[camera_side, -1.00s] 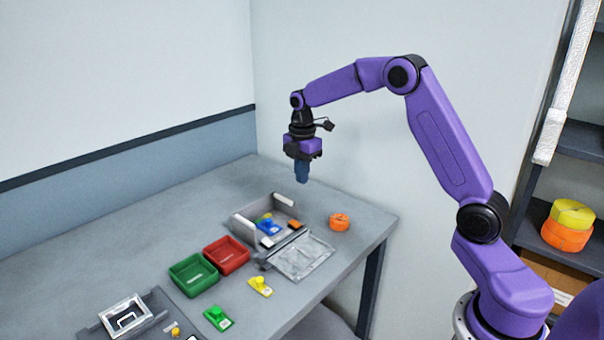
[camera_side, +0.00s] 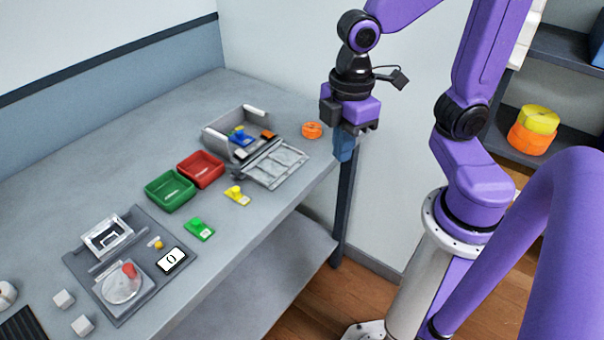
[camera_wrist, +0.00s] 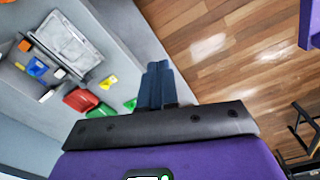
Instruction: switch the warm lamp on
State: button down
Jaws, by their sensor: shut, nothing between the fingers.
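No thing in view is clearly marked as the warm lamp. A grey panel (camera_side: 82,262) at the front left of the table, in the side view, carries a framed clear part (camera_side: 107,237), a small yellow-orange knob (camera_side: 158,245), a black-edged white display (camera_side: 172,260) and a clear round dome (camera_side: 122,285) with a red piece (camera_side: 129,270) at it. I cannot tell which of these belongs to the lamp. My gripper (camera_side: 345,155), with blue fingers, is shut and empty by the table's right edge, far from the panel. The fingers also show in the wrist view (camera_wrist: 158,68).
White cubes (camera_side: 64,299) lie at front left. Shelves stand right.

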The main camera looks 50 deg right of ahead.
jog(key=s+d+f, duration=0.1)
jog(key=s+d, duration=0.1)
jog(key=s, duration=0.4)
jog(key=shift+m, duration=0.4)
jog(key=c, duration=1.4)
grip_release()
jog(key=shift+s+d+f, duration=0.2)
jog(key=shift+s, duration=0.15)
jog(key=shift+c, duration=0.2)
jog(key=o, duration=0.5)
jog(key=shift+w, duration=0.15)
jog(key=m+t, duration=0.4)
jog(key=m, duration=0.9)
send_over(269, 134)
jog(key=s, duration=0.8)
jog(key=f, duration=0.2)
jog(key=x, duration=1.7)
jog(key=shift+w+d, duration=0.3)
jog(key=shift+w, duration=0.15)
